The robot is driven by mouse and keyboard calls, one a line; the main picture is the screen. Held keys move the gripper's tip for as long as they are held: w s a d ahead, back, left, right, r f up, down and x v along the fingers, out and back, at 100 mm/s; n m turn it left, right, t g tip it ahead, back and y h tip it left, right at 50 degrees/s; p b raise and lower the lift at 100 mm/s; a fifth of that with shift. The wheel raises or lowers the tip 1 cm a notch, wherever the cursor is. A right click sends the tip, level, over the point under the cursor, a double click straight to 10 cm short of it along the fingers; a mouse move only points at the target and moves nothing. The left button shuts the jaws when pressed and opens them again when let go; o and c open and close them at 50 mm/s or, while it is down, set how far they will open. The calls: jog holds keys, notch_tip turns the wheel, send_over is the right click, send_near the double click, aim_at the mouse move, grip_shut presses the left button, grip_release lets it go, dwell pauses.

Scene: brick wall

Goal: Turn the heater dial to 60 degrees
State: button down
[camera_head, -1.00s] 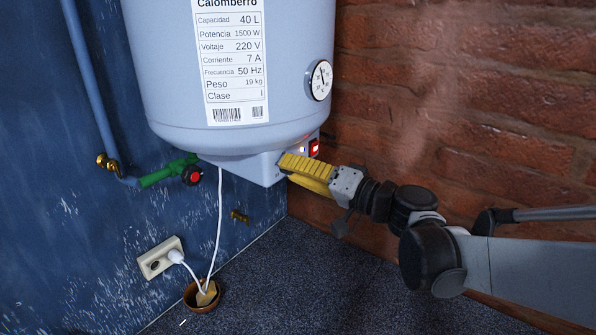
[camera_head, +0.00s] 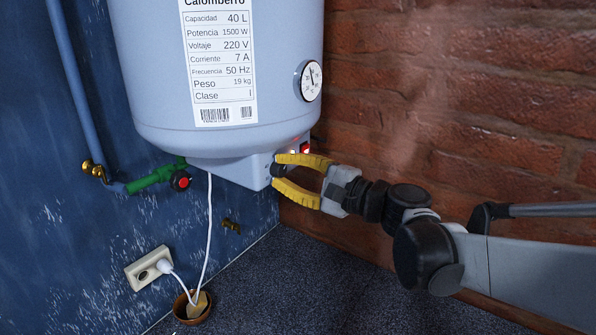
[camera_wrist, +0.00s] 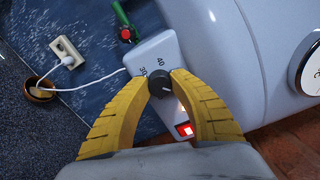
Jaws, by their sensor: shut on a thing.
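The heater dial (camera_wrist: 160,84) is a small dark knob on the pale control box (camera_wrist: 150,54) under the white heater tank (camera_head: 225,130). The numbers 30 and 40 show beside it in the wrist view; other marks are hidden by my finger or too small to read. My gripper (camera_head: 279,171) has yellow fingers, bowed apart behind their tips, and is shut on the dial. In the wrist view its fingertips (camera_wrist: 161,82) sit on either side of the knob. The dial (camera_head: 279,171) is partly covered by the fingers in the head view.
A lit red switch (camera_wrist: 185,130) is close to one finger. A round gauge (camera_head: 311,81) is on the tank above. A brick wall (camera_head: 450,110) stands at the right. A white cord (camera_head: 209,230) runs to a wall socket (camera_head: 149,268) and a small bowl (camera_head: 193,307).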

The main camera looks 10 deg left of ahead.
jog(key=shift+m, duration=1.1)
jog(key=c, duration=1.1)
grip_release()
jog(key=shift+r, duration=0.1)
jog(key=shift+o, duration=0.2)
